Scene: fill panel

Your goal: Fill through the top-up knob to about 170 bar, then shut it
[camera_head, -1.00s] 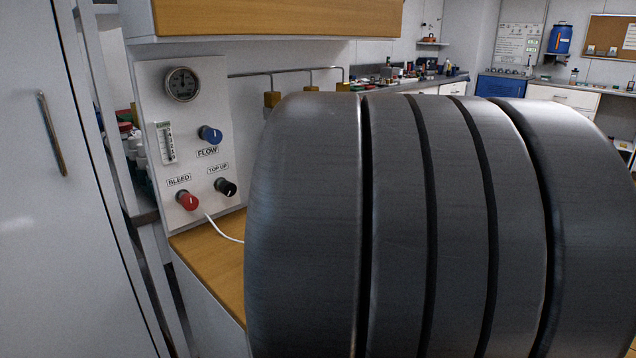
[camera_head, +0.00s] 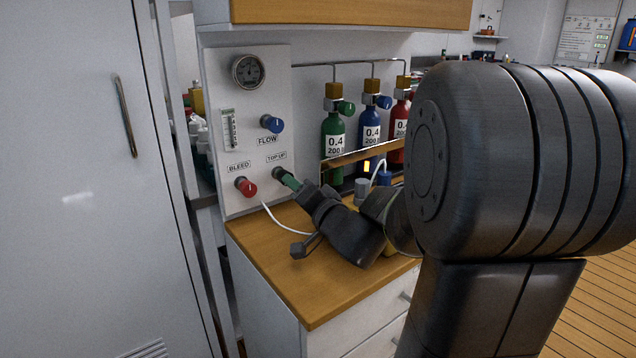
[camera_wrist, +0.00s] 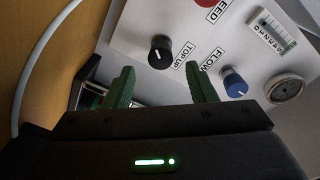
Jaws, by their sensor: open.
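The white panel (camera_head: 270,110) carries a round dark gauge (camera_head: 248,70); its reading is too small to tell. The black TOP UP knob (camera_head: 277,172) sits low on the panel, partly covered by my gripper in the head view. My gripper (camera_head: 291,182) is close in front of it. In the wrist view the TOP UP knob (camera_wrist: 160,52) shows whole, with a white mark, just beyond and between the green fingertips of my gripper (camera_wrist: 163,80). The fingers are spread and empty, and do not appear to touch the knob.
The blue FLOW knob (camera_head: 271,123) is above and the red BLEED knob (camera_head: 245,187) left of TOP UP. A white hose (camera_head: 280,221) crosses the wooden counter (camera_head: 300,290). Green (camera_head: 333,135), blue (camera_head: 369,132) and red (camera_head: 399,125) bottles stand right of the panel.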

